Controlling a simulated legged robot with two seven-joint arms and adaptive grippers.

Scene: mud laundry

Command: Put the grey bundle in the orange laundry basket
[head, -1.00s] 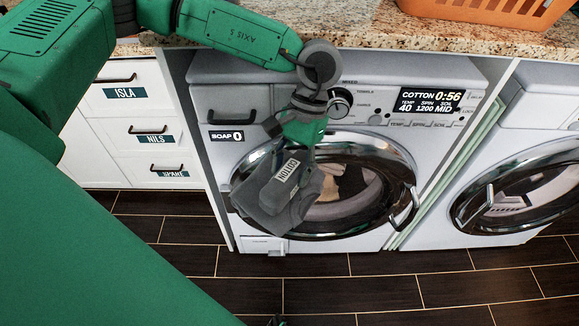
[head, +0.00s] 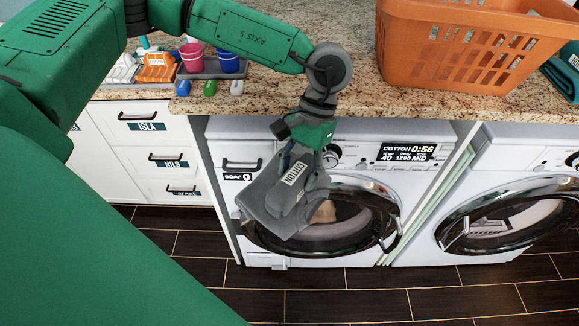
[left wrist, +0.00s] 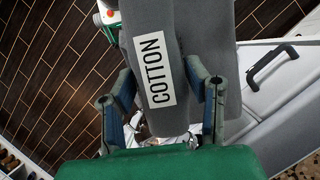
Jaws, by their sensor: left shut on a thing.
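The grey bundle (head: 283,196) has a white label reading COTTON and hangs in front of the left washing machine. My left gripper (head: 303,160) is shut on the bundle near its upper end. In the left wrist view the bundle (left wrist: 181,50) lies between the two fingers of my left gripper (left wrist: 165,98). The orange laundry basket (head: 440,60) stands on the granite counter at the upper right, apart from the bundle. My right gripper is not in view.
The granite counter (head: 400,97) lies between the bundle and the basket's level. A teal cloth (head: 562,75) lies right of the basket. Two washers stand below.

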